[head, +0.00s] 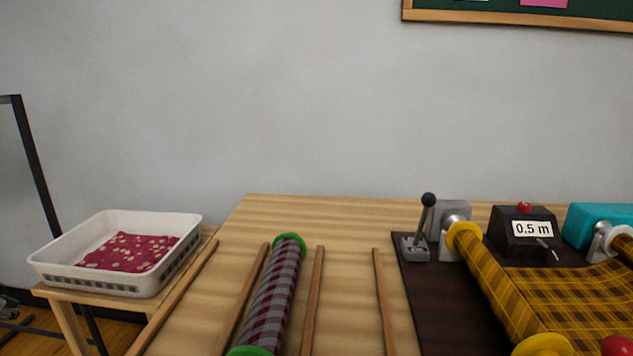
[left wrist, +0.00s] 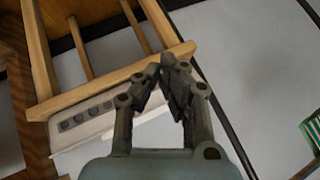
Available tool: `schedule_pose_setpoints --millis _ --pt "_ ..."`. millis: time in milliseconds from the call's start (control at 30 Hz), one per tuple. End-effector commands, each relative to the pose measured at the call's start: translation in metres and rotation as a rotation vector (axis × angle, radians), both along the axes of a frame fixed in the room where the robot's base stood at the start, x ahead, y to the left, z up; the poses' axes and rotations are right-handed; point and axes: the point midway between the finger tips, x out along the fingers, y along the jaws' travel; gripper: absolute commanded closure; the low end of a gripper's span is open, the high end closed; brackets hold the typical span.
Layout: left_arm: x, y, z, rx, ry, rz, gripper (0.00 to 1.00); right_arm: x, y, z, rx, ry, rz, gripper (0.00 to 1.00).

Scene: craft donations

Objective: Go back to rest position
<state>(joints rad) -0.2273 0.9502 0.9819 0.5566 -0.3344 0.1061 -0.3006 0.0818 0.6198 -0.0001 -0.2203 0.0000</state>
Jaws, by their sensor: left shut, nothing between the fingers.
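My left gripper (left wrist: 168,68) shows in the left wrist view with its two fingertips together and nothing between them. Behind it are a pale wooden stand (left wrist: 110,80) and the white basket (left wrist: 80,137), seen at a steep tilt. I cannot make out the left gripper in the head view. My right gripper is in neither view.
The white basket (head: 90,284) holds folded dark red spotted cloth (head: 128,252) on a low stand left of the table (head: 345,215). Right are a lever (head: 424,225), yellow checked fabric (head: 560,295) and a "0.5 m" box (head: 507,240).

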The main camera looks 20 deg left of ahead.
Motion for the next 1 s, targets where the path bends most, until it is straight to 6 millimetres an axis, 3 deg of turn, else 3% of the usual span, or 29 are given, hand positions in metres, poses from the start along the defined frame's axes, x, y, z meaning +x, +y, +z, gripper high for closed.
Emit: schedule_pose_setpoints --millis 33,100,267,467,567,700,767,900,1000 --pt "-0.035 0.026 -0.006 0.09 0.094 -0.021 1.0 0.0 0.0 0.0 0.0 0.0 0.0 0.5" --pt "-0.08 0.056 -0.009 0.21 0.23 -0.068 1.0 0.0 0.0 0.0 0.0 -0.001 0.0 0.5" --pt "-0.183 0.11 -0.004 0.422 0.569 -0.208 1.0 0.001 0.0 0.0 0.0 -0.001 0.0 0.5" --pt "-0.22 0.012 -0.11 0.245 0.566 -0.213 1.0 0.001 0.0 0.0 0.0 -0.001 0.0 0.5" --pt "-0.238 -0.048 -0.16 0.146 0.558 -0.205 1.0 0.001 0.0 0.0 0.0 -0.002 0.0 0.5" --pt "-0.26 -0.147 -0.223 -0.002 0.544 -0.193 1.0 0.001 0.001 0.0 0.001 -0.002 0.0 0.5" --pt "-0.268 -0.192 -0.245 -0.066 0.539 -0.189 1.0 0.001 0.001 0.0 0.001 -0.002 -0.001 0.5" --pt "-0.283 -0.301 -0.286 -0.211 0.522 -0.178 1.0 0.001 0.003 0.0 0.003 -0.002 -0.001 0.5" --pt "-0.29 -0.373 -0.305 -0.302 0.511 -0.169 1.0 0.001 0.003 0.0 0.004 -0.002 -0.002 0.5"
